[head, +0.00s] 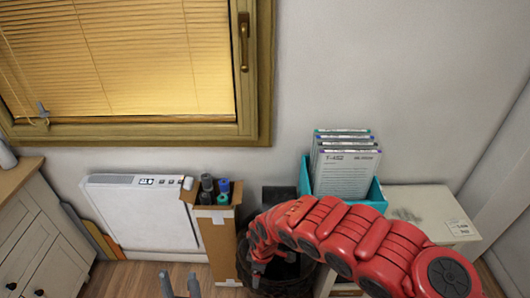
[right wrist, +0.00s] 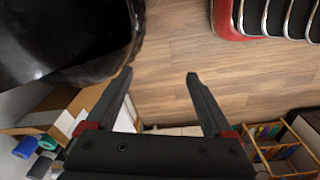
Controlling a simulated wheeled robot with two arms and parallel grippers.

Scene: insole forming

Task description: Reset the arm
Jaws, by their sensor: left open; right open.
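My left gripper (head: 180,286) shows at the bottom edge of the head view, with its two grey fingers apart and nothing between them. My right arm comes in from the right in the head view as a red segmented arc, bending down at its left end near a black bin (head: 285,280). In the right wrist view my right gripper (right wrist: 160,76) has its two black fingers wide apart and empty, above the wooden floor (right wrist: 175,50). The bin (right wrist: 65,35) is at the upper left there.
A cardboard box (head: 221,245) holding rolls stands beside a white panel-shaped unit (head: 155,215). A teal holder (head: 376,197) with document folders (head: 346,168) sits on a pale cabinet (head: 425,205). A drawer cabinet (head: 35,235) stands left. A wooden rack (right wrist: 285,150) shows at lower right.

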